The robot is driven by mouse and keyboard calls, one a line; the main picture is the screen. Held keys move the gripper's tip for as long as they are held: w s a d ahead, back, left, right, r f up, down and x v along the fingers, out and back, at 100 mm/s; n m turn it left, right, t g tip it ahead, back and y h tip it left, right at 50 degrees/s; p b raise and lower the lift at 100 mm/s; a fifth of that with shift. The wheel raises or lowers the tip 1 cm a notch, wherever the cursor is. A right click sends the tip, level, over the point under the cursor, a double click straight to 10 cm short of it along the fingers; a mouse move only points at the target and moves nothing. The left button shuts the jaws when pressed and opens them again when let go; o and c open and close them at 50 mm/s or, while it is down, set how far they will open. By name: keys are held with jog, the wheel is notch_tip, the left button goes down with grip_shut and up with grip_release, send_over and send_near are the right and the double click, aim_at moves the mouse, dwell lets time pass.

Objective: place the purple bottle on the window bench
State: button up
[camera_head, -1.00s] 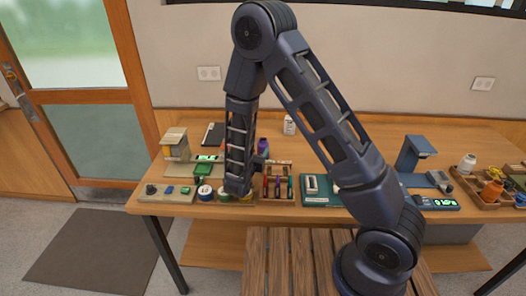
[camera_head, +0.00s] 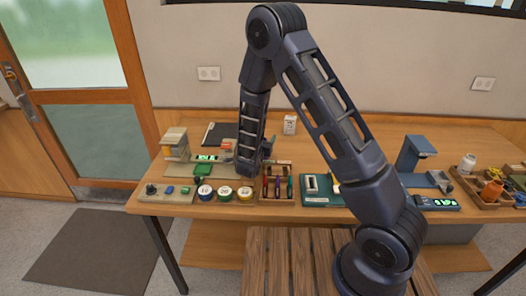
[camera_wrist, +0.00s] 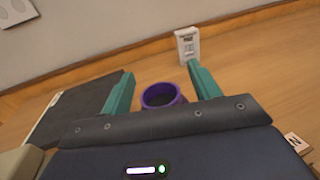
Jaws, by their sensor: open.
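The purple bottle (camera_wrist: 160,96) shows in the wrist view as an open round purple rim with a dark inside. It sits between the two teal fingers of my gripper (camera_wrist: 160,78), with a gap on each side. The fingers are apart and do not visibly touch it. In the head view my arm hides most of the gripper and bottle above the wooden worktable (camera_head: 440,135). I cannot tell which surface is the window bench; a slatted wooden bench (camera_head: 300,265) stands in front of the table.
A white labelled box (camera_wrist: 187,44) stands behind the bottle, and a dark flat board (camera_wrist: 75,105) lies left. Several round tins (camera_head: 225,193), a rack of coloured tools (camera_head: 277,184) and a blue stand (camera_head: 414,153) crowd the table. The table's back right is clear.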

jog(key=shift+s, duration=0.1)
grip_shut()
dwell(0.4)
